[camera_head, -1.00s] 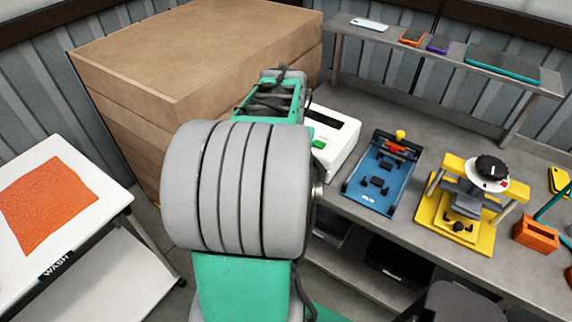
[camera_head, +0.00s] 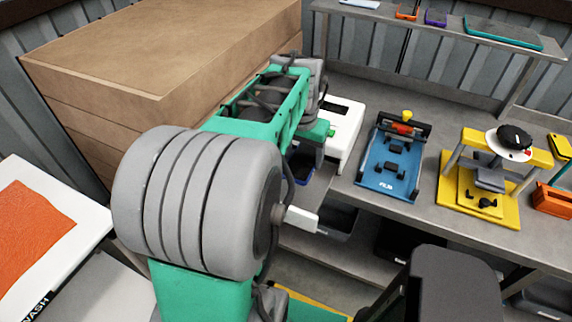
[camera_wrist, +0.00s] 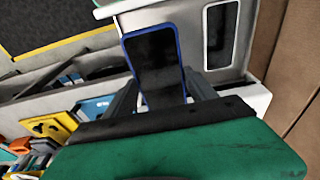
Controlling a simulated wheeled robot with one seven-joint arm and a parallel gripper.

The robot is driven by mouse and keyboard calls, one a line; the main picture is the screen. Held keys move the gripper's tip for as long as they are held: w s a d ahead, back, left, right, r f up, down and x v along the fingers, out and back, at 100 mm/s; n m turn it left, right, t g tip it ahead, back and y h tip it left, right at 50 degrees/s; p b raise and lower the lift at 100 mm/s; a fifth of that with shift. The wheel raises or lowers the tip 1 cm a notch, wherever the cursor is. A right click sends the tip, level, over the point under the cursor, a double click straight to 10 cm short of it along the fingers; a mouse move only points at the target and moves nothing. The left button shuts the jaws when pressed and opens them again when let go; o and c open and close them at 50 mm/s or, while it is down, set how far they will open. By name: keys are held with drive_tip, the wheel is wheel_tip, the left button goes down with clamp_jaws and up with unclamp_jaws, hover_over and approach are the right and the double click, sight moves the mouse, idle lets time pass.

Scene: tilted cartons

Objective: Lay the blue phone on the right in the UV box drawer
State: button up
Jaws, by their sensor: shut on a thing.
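My gripper (camera_wrist: 164,95) is shut on the blue-rimmed phone (camera_wrist: 154,52), whose dark face shows between the fingers. In the head view the phone (camera_head: 300,168) is partly hidden under my arm, in front of the white UV box (camera_head: 349,139). In the wrist view the pale grey drawer (camera_wrist: 189,21) lies behind the phone. A white-rimmed dark phone-like rectangle (camera_wrist: 220,35) shows in it, right of the blue phone. I cannot tell whether the blue phone touches the drawer.
Big cardboard boxes (camera_head: 150,50) stand left of the UV box. On the bench to its right are a blue fixture (camera_head: 390,165) and a yellow press (camera_head: 485,185). A shelf (camera_head: 425,25) with several devices runs behind. A white wash table (camera_head: 75,240) is at left.

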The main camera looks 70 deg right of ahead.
sight(298, 163)
drive_tip(key=shift+w+f+b, duration=0.4)
drive_tip(key=shift+w+f, duration=0.15)
drive_tip(key=shift+f, duration=0.3)
drive_tip(key=shift+s+f+b, duration=0.15)
drive_tip(key=shift+f+b, duration=0.2)
drive_tip(key=shift+f, duration=0.15)
drive_tip(key=shift+f+b, duration=2.85)
drive_tip(key=shift+f, duration=1.3)
drive_tip(key=shift+f, duration=0.2)
drive_tip(key=o, duration=1.7)
drive_tip(key=shift+c, duration=0.2)
drive_tip(key=r, duration=0.5)
drive_tip(key=a+r, duration=0.1)
drive_tip(key=r, duration=0.1)
drive_tip(key=shift+a+r, duration=0.1)
drive_tip(key=shift+r, duration=0.25)
